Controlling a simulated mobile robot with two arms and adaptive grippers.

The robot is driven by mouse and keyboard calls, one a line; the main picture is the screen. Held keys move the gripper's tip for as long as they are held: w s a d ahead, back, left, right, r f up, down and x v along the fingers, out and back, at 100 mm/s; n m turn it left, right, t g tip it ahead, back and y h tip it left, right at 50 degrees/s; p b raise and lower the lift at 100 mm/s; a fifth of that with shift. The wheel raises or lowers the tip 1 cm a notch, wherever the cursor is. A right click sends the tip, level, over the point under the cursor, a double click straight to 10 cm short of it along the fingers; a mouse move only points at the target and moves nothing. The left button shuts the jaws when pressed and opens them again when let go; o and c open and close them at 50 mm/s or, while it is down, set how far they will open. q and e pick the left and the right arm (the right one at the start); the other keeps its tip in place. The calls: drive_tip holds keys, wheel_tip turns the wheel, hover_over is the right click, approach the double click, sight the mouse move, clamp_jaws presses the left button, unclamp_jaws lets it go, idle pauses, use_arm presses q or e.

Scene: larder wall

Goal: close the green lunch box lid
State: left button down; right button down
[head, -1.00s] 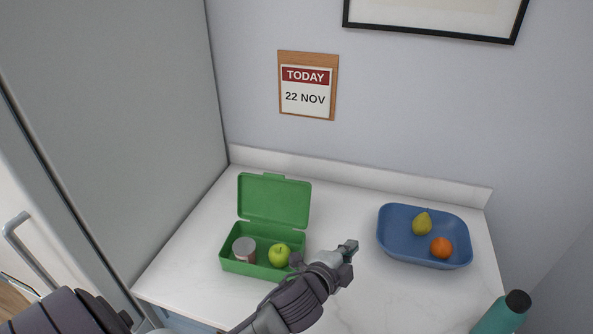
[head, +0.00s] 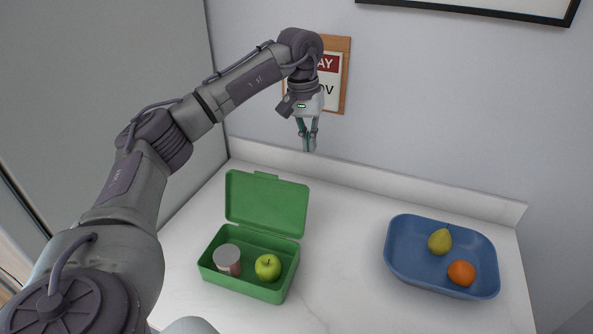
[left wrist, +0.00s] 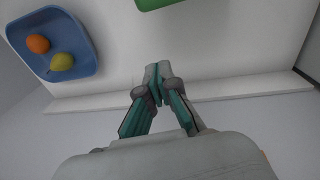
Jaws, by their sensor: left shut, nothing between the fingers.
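The green lunch box (head: 240,284) stands on the white counter with its lid (head: 267,204) open, raised at the back and leaning slightly backward. Inside lie a green apple (head: 268,267) and a pinkish jar with a grey lid (head: 227,259). My left gripper (head: 309,150) hangs fingers down, shut and empty, above and behind the lid, in front of the wall. In the left wrist view its fingertips (left wrist: 158,75) are together, and a green edge of the lunch box (left wrist: 160,3) shows at the top. My right gripper is not in view.
A blue tray (head: 402,272) with a yellow pear (head: 440,241) and an orange (head: 461,272) stands at the right. A low backsplash (head: 420,195) runs along the wall. The counter (head: 345,270) between box and tray is clear. A grey cabinet side (head: 110,90) rises at left.

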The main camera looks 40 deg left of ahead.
use_arm(q)
drive_tip(key=s+a+r+y, duration=0.1)
drive_tip(key=s+a+r, duration=0.1)
drive_tip(key=a, duration=0.2)
drive_tip(key=s+d+f+p, duration=0.2)
drive_tip(key=f+p, duration=0.3)
drive_tip(key=f, duration=0.4)
drive_tip(key=shift+s+g, duration=0.3)
drive_tip(key=shift+s, duration=0.25)
drive_tip(key=shift+w, duration=0.1)
